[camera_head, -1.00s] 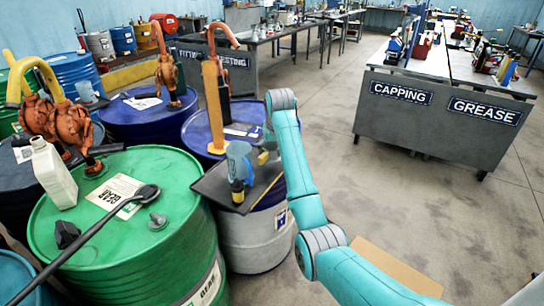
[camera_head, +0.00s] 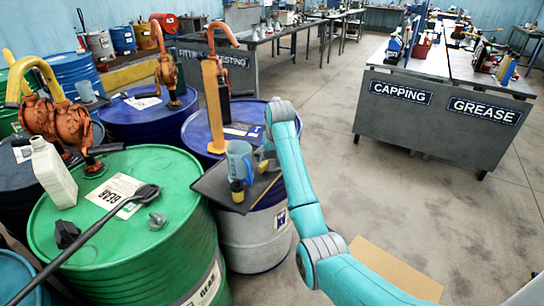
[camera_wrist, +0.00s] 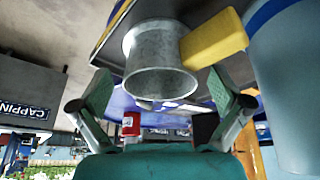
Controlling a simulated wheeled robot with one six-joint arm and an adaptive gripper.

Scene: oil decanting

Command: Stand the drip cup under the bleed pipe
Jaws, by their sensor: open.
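The drip cup seems to be the grey metal cup (camera_wrist: 160,45) with a yellow block-like grip (camera_wrist: 216,40) on its side. It fills the upper middle of the wrist view, its round mouth towards the camera. In the head view its yellow grip (camera_head: 268,166) shows beside my arm, on a dark tray (camera_head: 213,186) over a drum. My gripper (camera_wrist: 165,90) is open, its two green pads apart on either side of the cup's mouth. I see no contact. My arm hides most of the gripper in the head view. I cannot single out the bleed pipe with certainty.
A blue jug (camera_head: 239,160) stands on the tray next to the cup; it looms at the right in the wrist view (camera_wrist: 285,90). An upright orange post (camera_head: 214,105) is behind it. A green drum (camera_head: 130,240) stands at left. Open floor (camera_head: 430,215) lies right.

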